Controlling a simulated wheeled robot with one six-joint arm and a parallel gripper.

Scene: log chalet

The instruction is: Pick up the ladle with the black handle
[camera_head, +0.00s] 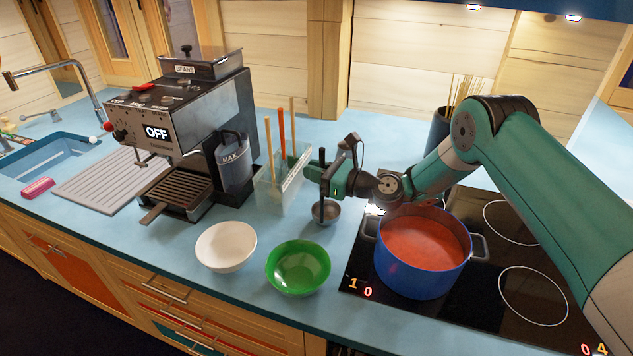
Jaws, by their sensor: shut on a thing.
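The ladle (326,212) has a round metal bowl and a dark upright handle. My gripper (325,178) is shut on its handle, and the ladle hangs roughly upright below the jaws. The ladle's bowl shows just left of the blue pot and behind the green bowl. I cannot tell whether the bowl touches the counter. The fingers hide part of the handle.
A blue pot (420,276) of red soup stands on the black cooktop (482,298). A green bowl (298,283) and a white bowl (213,262) sit in front. A clear utensil holder (271,193) and a coffee machine (190,123) stand to the left.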

